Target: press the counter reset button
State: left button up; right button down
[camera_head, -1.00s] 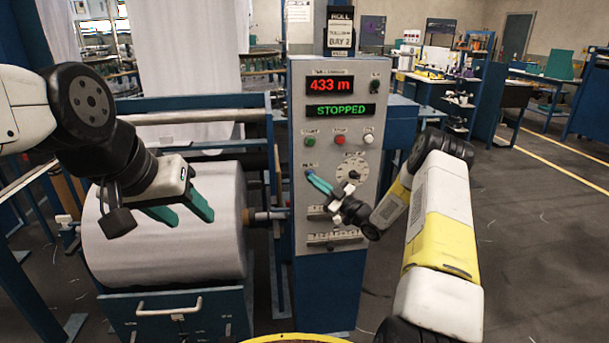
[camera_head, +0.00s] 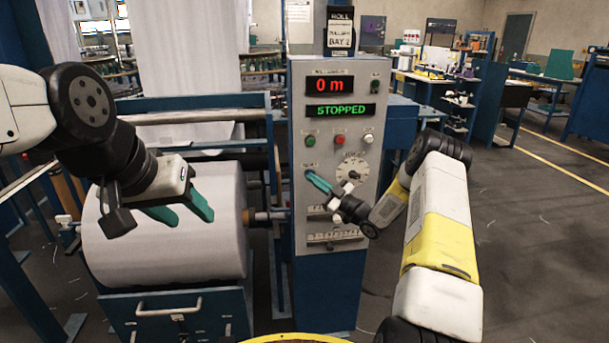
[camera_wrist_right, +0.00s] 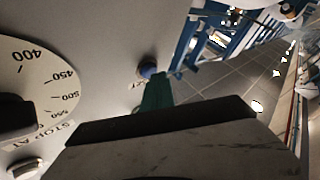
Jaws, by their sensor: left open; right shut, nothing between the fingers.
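The grey control panel (camera_head: 374,205) stands in the middle of the head view. Its red display (camera_head: 329,86) reads 0 m, and the green display (camera_head: 340,111) below reads STOPPED. My right gripper (camera_head: 311,176) is shut and empty, its green fingertips at the panel's left side, left of the dial. In the right wrist view a small blue button (camera_wrist_right: 147,69) shows right by the tip of the green fingers (camera_wrist_right: 157,82). I cannot tell whether they touch. In the head view the fingertips mostly hide this button. My left gripper (camera_head: 188,216) is open and empty in front of the white roll.
Green, red and white buttons (camera_head: 339,139) sit in a row above the dial (camera_head: 352,172). The white fabric roll (camera_head: 165,255) lies left of the panel, above a blue drawer with a handle (camera_head: 168,309). The floor to the right is open.

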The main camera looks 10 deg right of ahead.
jog(key=shift+s, duration=0.1)
dwell(0.3)
jog(key=shift+s, duration=0.8)
jog(key=shift+s+d, duration=0.1)
jog(key=shift+s, duration=2.4)
